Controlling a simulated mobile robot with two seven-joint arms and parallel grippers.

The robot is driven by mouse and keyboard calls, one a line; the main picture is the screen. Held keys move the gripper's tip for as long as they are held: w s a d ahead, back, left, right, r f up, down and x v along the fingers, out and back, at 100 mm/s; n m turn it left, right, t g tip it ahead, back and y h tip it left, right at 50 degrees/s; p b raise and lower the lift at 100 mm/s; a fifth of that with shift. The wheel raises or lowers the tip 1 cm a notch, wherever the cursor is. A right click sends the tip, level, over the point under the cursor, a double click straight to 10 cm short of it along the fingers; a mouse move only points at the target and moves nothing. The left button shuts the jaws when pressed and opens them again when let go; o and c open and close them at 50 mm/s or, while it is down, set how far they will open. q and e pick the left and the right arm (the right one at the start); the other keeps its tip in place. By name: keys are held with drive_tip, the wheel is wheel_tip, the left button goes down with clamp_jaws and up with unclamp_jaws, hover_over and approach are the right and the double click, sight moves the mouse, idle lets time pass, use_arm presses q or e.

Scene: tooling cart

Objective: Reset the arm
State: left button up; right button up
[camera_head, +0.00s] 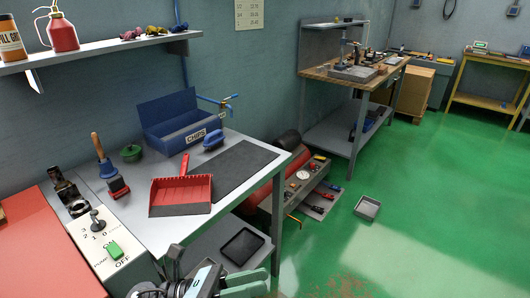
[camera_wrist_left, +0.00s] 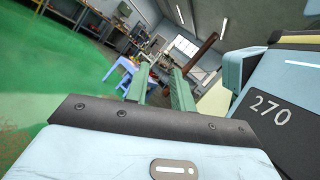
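My left gripper (camera_head: 252,283) shows at the bottom edge of the head view, in front of the grey workbench (camera_head: 140,222) and apart from it. In the left wrist view, the left gripper's (camera_wrist_left: 160,72) two green fingers stand apart with an empty gap between them. They point out into the room. My right gripper is in neither view.
The bench holds a red dustpan (camera_head: 181,194), a blue chips bin (camera_head: 181,122), a blue brush (camera_head: 213,140) and a control panel (camera_head: 104,246). A black tray (camera_head: 242,246) lies on the lower shelf. A small grey tray (camera_head: 368,207) sits on open green floor.

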use_arm(q)
drive_tip(key=s+a+f+n+t+y+p, duration=0.1)
drive_tip(key=a+f+n+t+y, duration=0.6)
drive_tip(key=n, duration=1)
drive_tip(key=a+f+n+t+y, duration=0.5)
drive_tip(key=f+n+t+y, duration=0.35)
drive_tip(key=n, duration=0.75)
drive_tip(key=s+a+f+n+g+y, duration=0.2)
drive_tip(key=s+a+f+n+g, duration=0.1)
drive_tip(key=s+f+n, duration=0.3)
drive_tip(key=s+a+f+n+g+y+p, duration=0.1)
drive_tip(key=s+a+f+n+g+y, duration=0.1)
drive_tip(key=s+f+n+g, duration=0.3)
drive_tip(key=s+f+n, duration=0.1)
drive_tip(key=s+f, duration=0.3)
drive_tip(key=s, duration=0.3)
drive_tip(key=shift+s+a+f, duration=0.2)
drive_tip(key=shift+a+f, duration=0.2)
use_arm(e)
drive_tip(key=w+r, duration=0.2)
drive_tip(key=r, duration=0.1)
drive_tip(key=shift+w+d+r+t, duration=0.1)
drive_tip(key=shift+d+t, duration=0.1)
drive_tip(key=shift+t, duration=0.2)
use_arm(q)
drive_tip(key=shift+g, duration=0.25)
